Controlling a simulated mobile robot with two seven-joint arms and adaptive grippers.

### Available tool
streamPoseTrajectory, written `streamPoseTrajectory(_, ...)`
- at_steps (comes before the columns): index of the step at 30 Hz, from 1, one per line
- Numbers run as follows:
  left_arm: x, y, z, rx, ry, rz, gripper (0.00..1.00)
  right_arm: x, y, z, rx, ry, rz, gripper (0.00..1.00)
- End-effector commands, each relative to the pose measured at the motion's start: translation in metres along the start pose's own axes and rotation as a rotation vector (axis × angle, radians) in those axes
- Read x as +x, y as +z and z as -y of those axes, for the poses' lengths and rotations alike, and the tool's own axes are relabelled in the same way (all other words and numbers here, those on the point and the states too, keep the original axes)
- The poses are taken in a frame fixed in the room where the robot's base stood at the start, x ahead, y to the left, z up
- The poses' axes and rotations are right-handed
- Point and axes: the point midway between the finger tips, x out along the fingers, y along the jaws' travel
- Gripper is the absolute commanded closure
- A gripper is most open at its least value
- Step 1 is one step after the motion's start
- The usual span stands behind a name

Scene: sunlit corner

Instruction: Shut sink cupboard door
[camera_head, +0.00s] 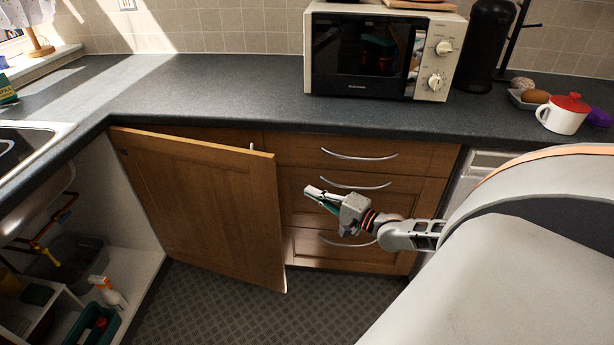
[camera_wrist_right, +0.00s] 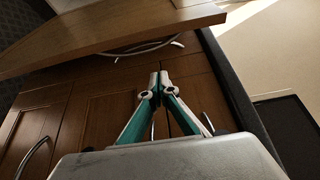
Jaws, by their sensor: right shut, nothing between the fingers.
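The sink cupboard door (camera_head: 205,205) is a wooden panel standing wide open in the head view, in front of the corner units. The open sink cupboard (camera_head: 140,262) shows its pale interior at the left. My right gripper (camera_head: 312,194) is shut and empty, just right of the door's free edge and in front of the drawers. In the right wrist view, its closed fingertips (camera_wrist_right: 158,78) point toward a wooden panel (camera_wrist_right: 110,30) that crosses the top, apparently the door's edge. I cannot tell whether they touch. My left gripper is not in view.
Wooden drawers (camera_head: 352,170) with curved metal handles stand behind my right gripper. The dark worktop (camera_head: 210,95) overhangs them and carries a microwave (camera_head: 380,55). A spray bottle (camera_head: 108,292) stands inside the cupboard. The patterned floor (camera_head: 225,310) is clear below the door.

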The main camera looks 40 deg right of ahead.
Motion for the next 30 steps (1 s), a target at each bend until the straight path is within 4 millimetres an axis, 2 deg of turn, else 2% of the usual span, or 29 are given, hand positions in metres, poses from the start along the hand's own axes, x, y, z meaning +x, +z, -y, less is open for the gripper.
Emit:
streamPoseTrajectory(9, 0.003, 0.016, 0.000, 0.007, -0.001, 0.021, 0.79, 0.050, 0.001, -0.003, -0.003, 0.002, 0.000, 1.00)
streamPoseTrajectory(19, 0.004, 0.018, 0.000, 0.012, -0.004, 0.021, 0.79, 0.088, 0.001, -0.003, -0.003, 0.003, 0.001, 1.00)
streamPoseTrajectory(24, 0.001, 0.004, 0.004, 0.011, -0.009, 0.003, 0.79, 0.081, 0.021, 0.002, -0.001, 0.000, 0.002, 1.00)
streamPoseTrajectory(30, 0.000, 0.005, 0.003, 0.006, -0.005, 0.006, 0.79, 0.075, 0.036, 0.001, -0.002, 0.001, 0.001, 1.00)
